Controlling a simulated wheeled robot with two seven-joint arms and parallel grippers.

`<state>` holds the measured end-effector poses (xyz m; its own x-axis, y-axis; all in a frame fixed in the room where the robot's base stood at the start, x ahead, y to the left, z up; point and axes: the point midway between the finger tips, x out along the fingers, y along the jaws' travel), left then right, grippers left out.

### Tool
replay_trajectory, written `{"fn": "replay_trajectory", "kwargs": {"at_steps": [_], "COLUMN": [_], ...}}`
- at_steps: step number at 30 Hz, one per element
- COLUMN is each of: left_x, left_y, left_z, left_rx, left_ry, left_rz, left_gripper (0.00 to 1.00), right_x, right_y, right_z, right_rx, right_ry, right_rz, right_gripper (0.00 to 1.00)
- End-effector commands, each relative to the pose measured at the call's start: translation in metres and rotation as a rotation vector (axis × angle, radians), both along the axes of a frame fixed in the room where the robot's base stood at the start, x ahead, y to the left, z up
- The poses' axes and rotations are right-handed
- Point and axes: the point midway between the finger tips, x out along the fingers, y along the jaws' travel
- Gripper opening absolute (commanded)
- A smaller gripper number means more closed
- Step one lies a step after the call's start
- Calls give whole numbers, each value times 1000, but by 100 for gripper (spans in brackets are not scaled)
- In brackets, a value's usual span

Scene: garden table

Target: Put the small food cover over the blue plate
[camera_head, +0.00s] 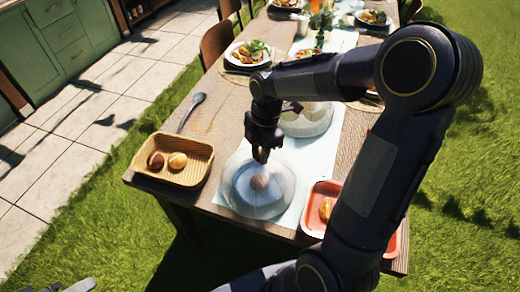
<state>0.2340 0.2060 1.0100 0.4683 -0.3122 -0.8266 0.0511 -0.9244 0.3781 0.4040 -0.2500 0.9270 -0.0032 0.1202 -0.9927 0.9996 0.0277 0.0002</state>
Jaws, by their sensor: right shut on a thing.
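A clear, dome-shaped small food cover (279,198) is at the near end of the table, above the pale runner. A bluish round plate (238,190) with a round brown food item (259,182) shows through it, so the cover is around the plate in this view. I cannot tell whether its rim rests on the table or hangs slightly above. My right gripper (262,158) points down at the top of the dome and is shut on the cover; its grip hides the top.
A second clear dome (308,122) stands just behind. A tan basket (195,172) with two round items is left, a dark spoon (190,112) behind it. A red tray (314,206) with food is right, partly behind my arm. Set plates (248,53) fill the far end.

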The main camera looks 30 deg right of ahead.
Motion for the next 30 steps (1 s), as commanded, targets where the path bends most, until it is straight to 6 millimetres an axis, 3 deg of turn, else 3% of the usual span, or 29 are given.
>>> {"fn": "replay_trajectory", "kwargs": {"at_steps": [13, 14, 19, 30], "left_x": [0, 0, 0, 0], "left_y": [0, 0, 0, 0], "left_z": [-3, -3, -3, -3], "left_rx": [0, 0, 0, 0], "left_ry": [0, 0, 0, 0], "left_rz": [0, 0, 0, 0], "left_gripper": [36, 36, 36, 36], "right_x": [0, 0, 0, 0], "right_y": [0, 0, 0, -1], "right_z": [-4, -4, -4, 2], "right_rx": [0, 0, 0, 0], "right_ry": [0, 0, 0, -1], "right_rz": [0, 0, 0, 0], "right_gripper": [0, 32, 54, 56]}}
